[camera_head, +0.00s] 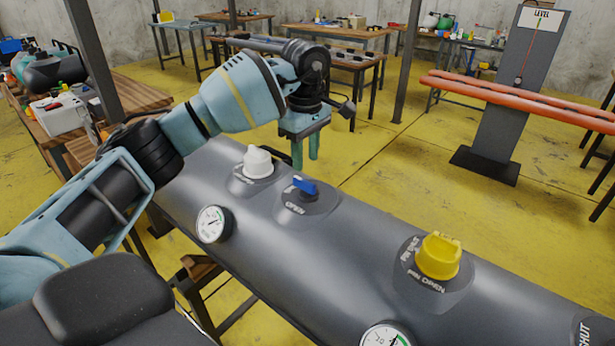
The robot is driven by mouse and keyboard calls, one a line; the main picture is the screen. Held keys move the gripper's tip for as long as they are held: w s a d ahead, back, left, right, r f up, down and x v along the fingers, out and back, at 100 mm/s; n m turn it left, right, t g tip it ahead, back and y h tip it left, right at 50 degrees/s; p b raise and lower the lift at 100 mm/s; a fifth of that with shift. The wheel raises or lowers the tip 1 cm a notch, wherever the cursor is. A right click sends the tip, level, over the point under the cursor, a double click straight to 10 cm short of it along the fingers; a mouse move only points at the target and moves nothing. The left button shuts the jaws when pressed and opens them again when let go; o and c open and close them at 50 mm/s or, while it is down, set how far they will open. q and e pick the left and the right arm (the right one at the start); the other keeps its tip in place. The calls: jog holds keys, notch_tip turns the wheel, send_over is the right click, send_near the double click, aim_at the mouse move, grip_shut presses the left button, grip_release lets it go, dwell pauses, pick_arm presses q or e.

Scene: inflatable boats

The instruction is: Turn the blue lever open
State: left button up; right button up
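The blue lever (305,187) sits on a round dark patch on top of the grey inflatable tube (330,255). White lettering that seems to read OPEN lies just in front of it. My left gripper (305,157) points down, just behind and above the blue lever in the picture. Its two teal fingers are apart with a gap between them, and nothing shows between them. The fingers look clear of the lever, though the exact distance is hard to judge. My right gripper is not in view.
A white cap (257,162) stands left of the lever. A yellow valve (438,256) is farther right on the tube. Pressure gauges sit on the near side, one at left (212,223) and one at the bottom (385,336). Orange tubes (510,97) and workbenches stand behind.

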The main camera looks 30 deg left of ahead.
aim_at(307, 182)
pick_arm(q)
notch_tip(307, 182, down, 7)
jog(key=shift+w+r, duration=0.1)
jog(key=shift+w, duration=0.05)
jog(key=shift+c, duration=0.2)
grip_shut()
